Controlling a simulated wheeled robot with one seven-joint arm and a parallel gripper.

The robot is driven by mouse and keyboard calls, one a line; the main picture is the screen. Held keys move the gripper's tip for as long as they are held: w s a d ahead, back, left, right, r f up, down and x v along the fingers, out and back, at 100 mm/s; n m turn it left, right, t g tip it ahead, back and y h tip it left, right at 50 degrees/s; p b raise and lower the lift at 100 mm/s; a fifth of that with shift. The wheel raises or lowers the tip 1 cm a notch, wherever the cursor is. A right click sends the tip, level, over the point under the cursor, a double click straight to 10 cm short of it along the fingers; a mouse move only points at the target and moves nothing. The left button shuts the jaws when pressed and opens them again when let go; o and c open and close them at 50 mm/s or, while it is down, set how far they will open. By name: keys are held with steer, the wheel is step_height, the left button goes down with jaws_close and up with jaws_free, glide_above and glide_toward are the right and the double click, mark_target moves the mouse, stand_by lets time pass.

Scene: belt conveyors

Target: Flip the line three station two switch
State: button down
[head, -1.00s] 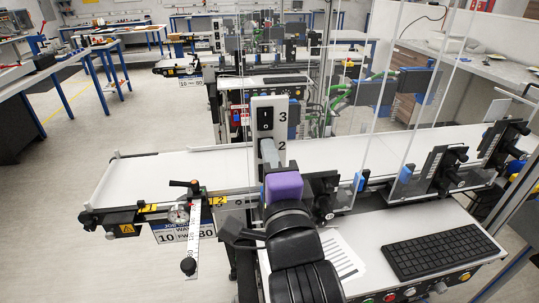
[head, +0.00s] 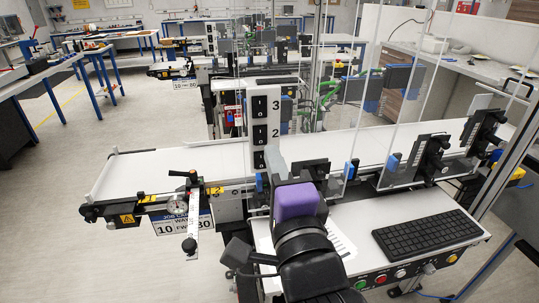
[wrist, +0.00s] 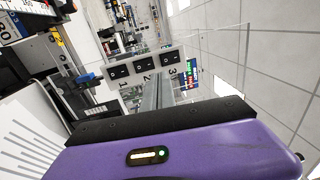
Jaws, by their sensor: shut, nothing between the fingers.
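A white switch panel (head: 259,110) stands upright on the nearest conveyor, with a column of black rocker switches beside numbers. The station two switch (head: 260,134) is the middle one, below the station three switch (head: 259,107). The station one switch (head: 259,158) is lowest, beside my gripper's fingers. The wrist view shows the panel sideways, with the station two switch (wrist: 145,63) in the middle. My gripper (head: 271,153) is shut and empty. Its grey fingers (wrist: 157,80) point toward the panel. I cannot tell whether they touch it.
Clear upright sheets and black brackets (head: 435,155) stand along the conveyor (head: 150,170) to the right of the panel. A black keyboard (head: 428,234) and coloured buttons (head: 400,273) are at the front right. A lever with a gauge (head: 190,210) sticks out at the left.

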steer(key=v, duration=0.2)
steer(key=r+v, duration=0.1)
steer(key=v, duration=0.1)
steer(key=shift+s+d+b, duration=0.15)
steer(key=shift+s+b, duration=0.2)
steer(key=shift+s, duration=0.1)
steer(key=shift+r, duration=0.1)
steer(key=s+d+f+n+g+h, duration=0.2)
steer(key=s+d+f+n, duration=0.5)
steer(key=s+d+f, duration=0.3)
steer(key=s+d+f+n+g+h, duration=0.1)
steer(key=s+d+f+n+h, duration=0.2)
steer(key=s+d+f+n, duration=0.4)
steer(key=s+d+f, duration=0.2)
steer(key=s+f, duration=0.3)
steer(key=s, duration=0.2)
steer(key=s+d+f, duration=0.2)
steer(key=s+f, duration=0.3)
steer(key=s, duration=0.3)
steer(key=shift+n+g, duration=0.4)
